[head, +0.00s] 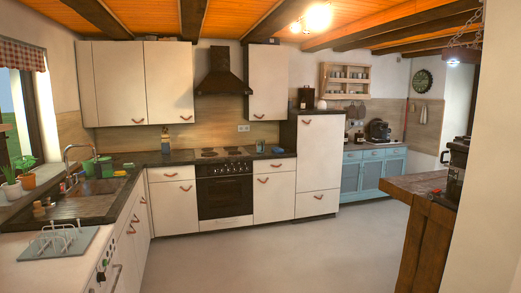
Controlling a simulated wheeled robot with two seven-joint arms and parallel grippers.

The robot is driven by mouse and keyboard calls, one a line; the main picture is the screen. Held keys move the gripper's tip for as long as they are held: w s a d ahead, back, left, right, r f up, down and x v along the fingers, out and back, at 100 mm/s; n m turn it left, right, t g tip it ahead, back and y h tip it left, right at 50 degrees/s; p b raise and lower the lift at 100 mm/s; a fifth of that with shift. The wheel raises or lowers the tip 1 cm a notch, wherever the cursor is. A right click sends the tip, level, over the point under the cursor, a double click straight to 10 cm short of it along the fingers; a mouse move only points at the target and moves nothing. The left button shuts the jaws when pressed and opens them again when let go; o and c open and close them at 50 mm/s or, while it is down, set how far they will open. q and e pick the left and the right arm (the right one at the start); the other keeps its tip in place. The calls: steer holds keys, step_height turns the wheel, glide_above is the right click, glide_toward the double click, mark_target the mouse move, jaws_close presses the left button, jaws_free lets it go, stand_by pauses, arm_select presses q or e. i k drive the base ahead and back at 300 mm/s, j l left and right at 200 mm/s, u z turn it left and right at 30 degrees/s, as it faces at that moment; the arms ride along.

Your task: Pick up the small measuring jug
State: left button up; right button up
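A small clear, glass-like vessel (259,145) stands on the dark counter just right of the stove, in the head view. It may be the small measuring jug, but it is too small and far off to tell for sure. A small blue item (277,149) lies to its right on the same counter. Neither of my grippers shows in the head view.
The stove with oven (224,187) stands at the back between white cabinets. A sink counter (88,200) with a dish rack (62,243) runs along the left. A wooden table (425,195) stands at the right. The floor (270,250) between is clear.

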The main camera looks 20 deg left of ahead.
mark_target(259, 143)
steer(key=i+j+u, duration=0.1)
steer(key=i+u, duration=0.3)
steer(key=i+l+u, duration=0.1)
steer(key=i+u, duration=0.3)
steer(key=i, duration=0.2)
steer(key=i+l+u, duration=0.1)
steer(key=i+u, duration=0.35)
steer(key=i, duration=2.95)
steer(key=i+j+z, duration=0.1)
steer(key=i+z, duration=0.3)
steer(key=i, duration=0.15)
steer(key=i+j+z, duration=0.4)
steer(key=i, duration=0.15)
steer(key=i+j+z, duration=0.45)
steer(key=i+l, duration=0.1)
